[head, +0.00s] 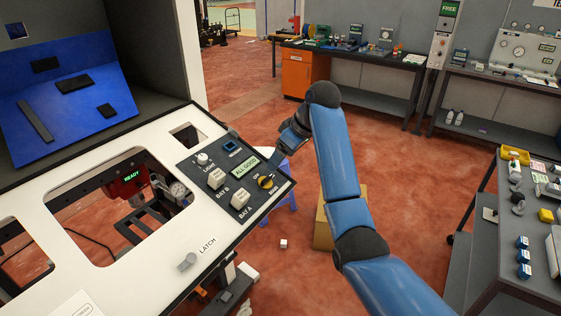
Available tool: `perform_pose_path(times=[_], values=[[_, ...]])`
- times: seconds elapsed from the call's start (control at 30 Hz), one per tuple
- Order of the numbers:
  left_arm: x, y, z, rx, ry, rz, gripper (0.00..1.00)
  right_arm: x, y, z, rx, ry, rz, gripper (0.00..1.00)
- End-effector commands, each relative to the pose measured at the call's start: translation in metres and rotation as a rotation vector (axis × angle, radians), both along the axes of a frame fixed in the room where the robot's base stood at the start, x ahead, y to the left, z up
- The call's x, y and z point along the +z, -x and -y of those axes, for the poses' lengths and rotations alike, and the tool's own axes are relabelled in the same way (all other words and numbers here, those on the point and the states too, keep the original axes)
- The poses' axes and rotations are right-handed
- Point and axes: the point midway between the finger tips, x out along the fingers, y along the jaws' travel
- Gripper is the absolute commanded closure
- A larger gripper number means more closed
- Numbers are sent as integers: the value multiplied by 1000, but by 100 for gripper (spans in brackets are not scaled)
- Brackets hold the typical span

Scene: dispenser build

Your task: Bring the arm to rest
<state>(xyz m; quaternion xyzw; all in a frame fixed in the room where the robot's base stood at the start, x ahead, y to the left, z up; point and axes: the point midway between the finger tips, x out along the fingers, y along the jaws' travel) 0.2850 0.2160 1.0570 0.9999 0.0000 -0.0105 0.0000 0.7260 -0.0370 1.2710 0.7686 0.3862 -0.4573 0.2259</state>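My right arm (335,155) comes in from the lower right, rises to a bent elbow-like joint and reaches down to the left. Its dark wrist and gripper (268,162) hang by the right edge of the control panel (212,165), close to the yellow and black rotary knob (265,182). The fingertips are small and dark, so I cannot tell whether they touch anything or are open. The panel display (244,166) reads "ALL GOOD". My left gripper is not in view.
The white dispenser front (95,200) fills the left, with a red unit (127,178) marked "READY" inside its opening. A cardboard box (326,225) stands on the floor behind my arm. A dark parts table (520,265) is at right. Workbenches (350,52) line the back; red floor lies between.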

Motion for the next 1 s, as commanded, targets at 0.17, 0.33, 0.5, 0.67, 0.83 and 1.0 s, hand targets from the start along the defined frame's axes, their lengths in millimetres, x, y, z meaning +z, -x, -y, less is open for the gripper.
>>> perform_pose_path(times=[0.17,0.33,0.5,0.67,0.83,1.0], values=[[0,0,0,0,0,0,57,1,0,0,0,0,0,23],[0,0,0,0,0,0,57,1,0,0,-8,-4,-2,23],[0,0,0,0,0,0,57,10,-19,-4,-76,-55,74,23],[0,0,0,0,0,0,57,54,-54,-7,-199,-168,292,23],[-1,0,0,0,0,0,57,76,-79,1,-345,-319,548,23],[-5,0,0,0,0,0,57,50,-77,27,-483,-464,766,23]])
